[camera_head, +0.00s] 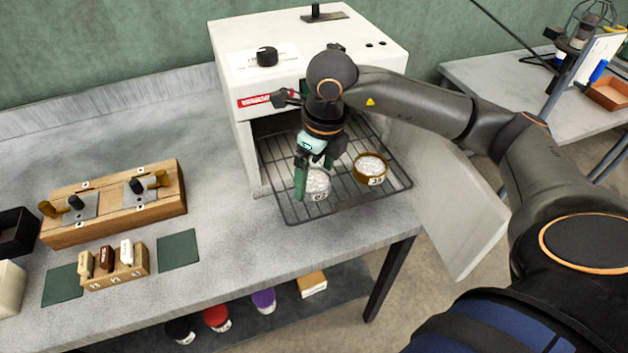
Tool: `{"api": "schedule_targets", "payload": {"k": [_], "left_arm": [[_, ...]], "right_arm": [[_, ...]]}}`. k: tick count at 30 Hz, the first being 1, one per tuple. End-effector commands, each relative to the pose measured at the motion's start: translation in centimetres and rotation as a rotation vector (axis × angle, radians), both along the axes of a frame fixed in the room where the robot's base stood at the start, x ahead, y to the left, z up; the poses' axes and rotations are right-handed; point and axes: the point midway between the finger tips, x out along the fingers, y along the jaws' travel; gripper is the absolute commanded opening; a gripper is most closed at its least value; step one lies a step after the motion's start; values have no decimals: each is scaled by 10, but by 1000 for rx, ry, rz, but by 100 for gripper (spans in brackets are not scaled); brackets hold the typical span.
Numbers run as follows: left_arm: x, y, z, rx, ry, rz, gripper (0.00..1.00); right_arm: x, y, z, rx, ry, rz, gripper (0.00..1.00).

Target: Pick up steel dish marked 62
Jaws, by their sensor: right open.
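The steel dish (319,187) holds pale grain and bears a tag that seems to read 62. It stands on the wire rack (345,205) in front of the white oven (290,65). My right gripper (312,174) is open and points down at this dish. One green finger is at the dish's left side; the other is partly hidden, so I cannot tell whether the fingers touch it. A brass-coloured dish (370,169) with pale grain, tagged 39, stands just to the right on the rack. My left gripper is not in view.
The oven's door (455,205) hangs open at the right. A wooden block with knobs (115,205), a small holder with vials (115,268) and green mats (178,250) lie on the left of the bench. Coloured containers (216,317) are on the shelf below.

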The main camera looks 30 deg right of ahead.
Motion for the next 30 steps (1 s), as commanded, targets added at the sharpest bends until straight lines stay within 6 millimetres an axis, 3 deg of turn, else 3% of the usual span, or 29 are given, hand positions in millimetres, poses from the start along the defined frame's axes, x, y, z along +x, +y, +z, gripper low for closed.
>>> {"api": "schedule_targets", "payload": {"k": [9,27,30], "left_arm": [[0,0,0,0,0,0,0],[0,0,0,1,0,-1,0],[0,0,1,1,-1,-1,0]], "right_arm": [[1,1,-7,1,-1,1,100],[1,1,-6,0,-1,1,32],[1,1,-6,1,-2,1,26]]}}
